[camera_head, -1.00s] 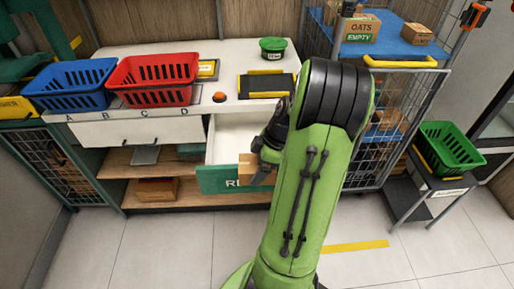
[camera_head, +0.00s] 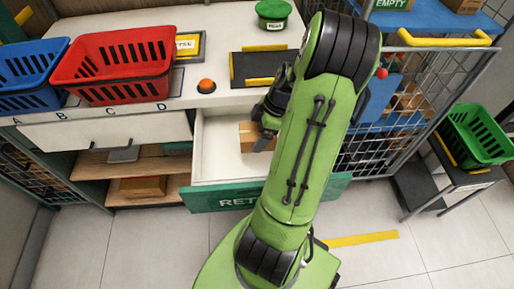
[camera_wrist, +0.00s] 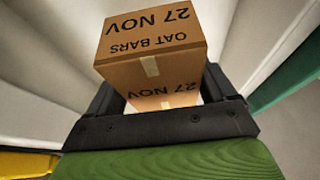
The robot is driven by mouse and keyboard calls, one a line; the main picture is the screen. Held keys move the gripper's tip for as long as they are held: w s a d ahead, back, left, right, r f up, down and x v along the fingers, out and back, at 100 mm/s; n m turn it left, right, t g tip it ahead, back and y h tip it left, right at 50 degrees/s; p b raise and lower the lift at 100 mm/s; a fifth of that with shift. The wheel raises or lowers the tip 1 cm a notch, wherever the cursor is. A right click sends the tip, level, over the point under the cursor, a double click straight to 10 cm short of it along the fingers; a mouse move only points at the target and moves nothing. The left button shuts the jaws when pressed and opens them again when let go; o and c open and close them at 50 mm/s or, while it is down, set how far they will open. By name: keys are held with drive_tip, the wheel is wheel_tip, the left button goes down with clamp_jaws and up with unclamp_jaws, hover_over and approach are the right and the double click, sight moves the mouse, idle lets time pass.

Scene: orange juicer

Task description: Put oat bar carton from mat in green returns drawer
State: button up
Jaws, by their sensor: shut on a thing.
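The oat bar carton (camera_wrist: 150,45) is a brown box marked "OAT BARS" and "27 NOV"; it also shows in the head view (camera_head: 250,136). My gripper (camera_head: 265,125) is shut on it, and in the wrist view its dark jaws (camera_wrist: 160,110) hold the carton's sides. The green-fronted returns drawer (camera_head: 225,197) is pulled open, with a white inside. The carton appears over or inside the open drawer; its exact height above the drawer floor cannot be told. The black mat (camera_head: 250,68) with yellow edges on the counter is empty. My arm hides the drawer's right part.
A red basket (camera_head: 120,65) and a blue basket (camera_head: 30,75) stand on the counter at left. A wire cage trolley (camera_head: 400,120) stands right of the drawer, with a green basket (camera_head: 475,135) beyond.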

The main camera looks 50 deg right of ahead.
wheel_tip(320, 180, down, 8)
drive_tip(key=shift+r+b, duration=0.2)
drive_tip(key=shift+b, duration=0.95)
drive_tip(key=o, duration=1.1)
